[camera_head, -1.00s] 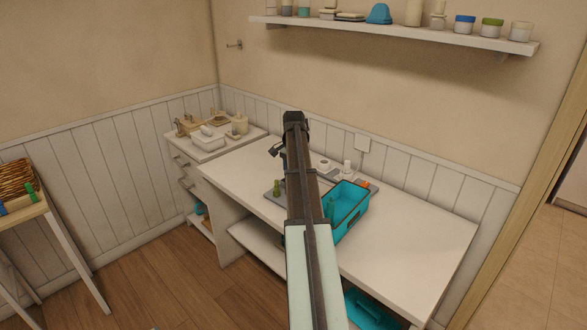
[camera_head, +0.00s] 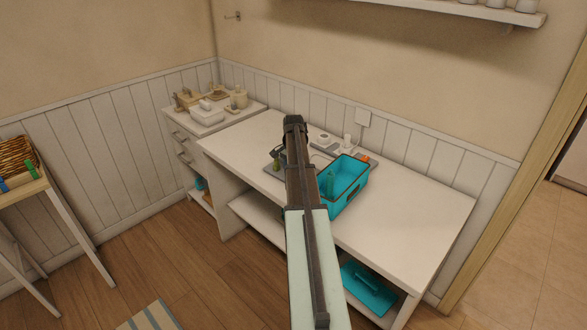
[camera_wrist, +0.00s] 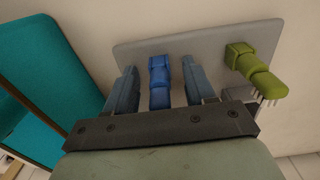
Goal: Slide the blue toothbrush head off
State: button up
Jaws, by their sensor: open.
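The blue toothbrush head (camera_wrist: 160,82) shows in the wrist view, between the two fingers of my gripper (camera_wrist: 160,88). The fingers are open, one on each side of it, with a narrow gap to both. It is over a grey plate (camera_wrist: 215,40). A green toothbrush head (camera_wrist: 256,72) with bristles is to the right, outside the fingers. In the head view the green piece (camera_head: 277,165) shows beside my arm. My arm hides the blue head and my fingers there.
A teal bin (camera_head: 352,188) stands right of my arm on the white table (camera_head: 410,215), and on the left in the wrist view (camera_wrist: 40,90). Small white items (camera_head: 347,142) stand behind. The table's right part is clear. A teal tray (camera_head: 368,288) is on the shelf below.

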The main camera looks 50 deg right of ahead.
jog(key=shift+c, duration=0.5)
grip_shut()
jog(key=shift+r, duration=0.2)
jog(key=shift+r, duration=2.1)
